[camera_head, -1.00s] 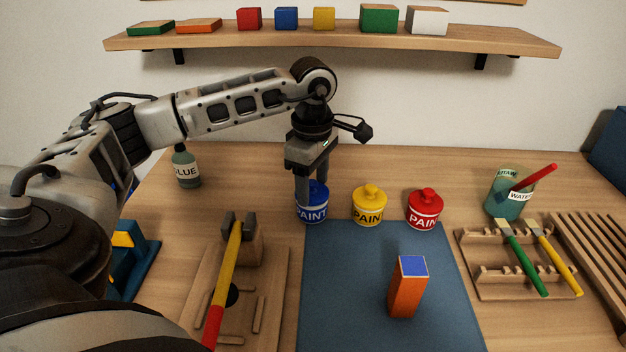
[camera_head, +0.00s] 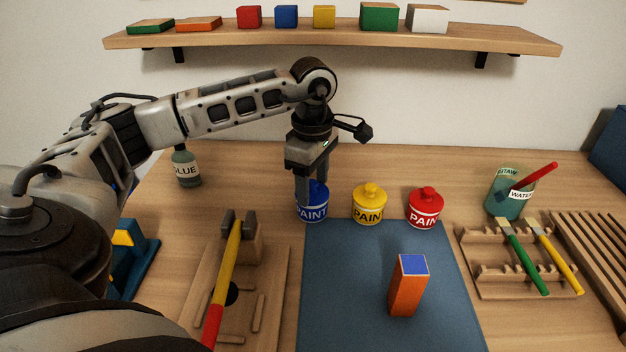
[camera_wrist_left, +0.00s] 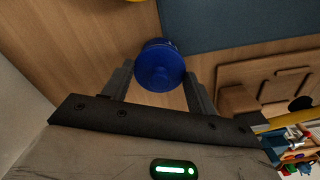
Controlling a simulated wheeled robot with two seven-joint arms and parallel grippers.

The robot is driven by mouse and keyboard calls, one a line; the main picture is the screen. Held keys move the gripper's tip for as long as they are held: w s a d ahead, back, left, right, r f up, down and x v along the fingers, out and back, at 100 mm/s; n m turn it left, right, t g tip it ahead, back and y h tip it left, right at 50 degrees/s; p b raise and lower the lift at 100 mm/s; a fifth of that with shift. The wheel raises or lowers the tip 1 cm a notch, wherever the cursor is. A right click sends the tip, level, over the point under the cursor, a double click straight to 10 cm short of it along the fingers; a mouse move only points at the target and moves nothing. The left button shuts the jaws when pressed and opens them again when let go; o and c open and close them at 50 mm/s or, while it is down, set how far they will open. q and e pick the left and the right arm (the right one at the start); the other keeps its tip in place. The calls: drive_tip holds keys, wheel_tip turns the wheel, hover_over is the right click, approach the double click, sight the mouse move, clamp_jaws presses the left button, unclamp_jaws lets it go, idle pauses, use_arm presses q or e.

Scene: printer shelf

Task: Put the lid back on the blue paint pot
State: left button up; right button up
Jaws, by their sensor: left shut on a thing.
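The blue paint pot (camera_head: 315,212) stands upright at the back left corner of the blue mat, with its PAINT label facing me. My left gripper (camera_head: 308,192) points down at the pot's top, its fingers partly covering it. In the left wrist view a round blue lid with a raised knob (camera_wrist_left: 160,74) lies between the fingertips of the left gripper (camera_wrist_left: 160,80). The gripper is shut on this lid, which is at the pot's top. The fingers hide the seam, so I cannot tell whether the lid sits fully down. My right gripper is not in view.
Lidded yellow (camera_head: 369,205) and red (camera_head: 425,208) pots stand to the right. A glue bottle (camera_head: 186,167) is at the left. An orange block (camera_head: 408,290) stands on the mat (camera_head: 350,300). A brush rack (camera_head: 485,275) is right.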

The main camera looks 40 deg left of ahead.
use_arm(q)
drive_tip(key=o, duration=1.5)
drive_tip(key=shift+r+p, duration=2.65)
drive_tip(key=shift+r, duration=0.85)
drive_tip(key=shift+c, duration=0.4)
clamp_jaws()
